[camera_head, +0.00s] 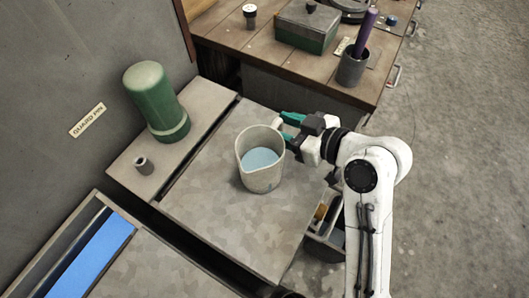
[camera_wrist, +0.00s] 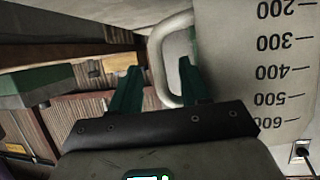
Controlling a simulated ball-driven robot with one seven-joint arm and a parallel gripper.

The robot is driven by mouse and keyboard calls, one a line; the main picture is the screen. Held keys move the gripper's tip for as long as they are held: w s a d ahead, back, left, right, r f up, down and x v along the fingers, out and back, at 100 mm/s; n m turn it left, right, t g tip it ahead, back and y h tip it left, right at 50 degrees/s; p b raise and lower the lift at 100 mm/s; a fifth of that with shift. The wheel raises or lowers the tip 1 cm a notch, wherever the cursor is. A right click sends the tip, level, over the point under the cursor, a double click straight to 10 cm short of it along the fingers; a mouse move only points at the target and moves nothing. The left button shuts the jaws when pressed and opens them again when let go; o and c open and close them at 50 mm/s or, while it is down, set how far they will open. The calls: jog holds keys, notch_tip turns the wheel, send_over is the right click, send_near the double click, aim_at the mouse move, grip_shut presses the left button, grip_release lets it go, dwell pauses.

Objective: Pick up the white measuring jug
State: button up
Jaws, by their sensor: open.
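The white measuring jug (camera_head: 262,181) stands upright on the grey speckled worktop, with blue showing inside it. In the wrist view the jug (camera_wrist: 265,75) fills the right side, its printed scale upside down. Its handle (camera_wrist: 157,68) lies between my two green fingers in the wrist view. My gripper (camera_head: 288,125) is at the right side of the jug, reaching in from the right. In the wrist view my gripper (camera_wrist: 158,82) is open, one finger on each side of the handle bar. I cannot tell whether either finger touches it. The handle is mostly hidden in the head view.
A wooden bench (camera_head: 235,45) behind holds a green box (camera_head: 306,32) and a grey pot (camera_head: 352,68). Worktop in front of the jug is clear.

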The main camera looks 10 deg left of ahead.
jog(key=shift+c, duration=0.4)
grip_shut()
jog(key=shift+r, duration=0.1)
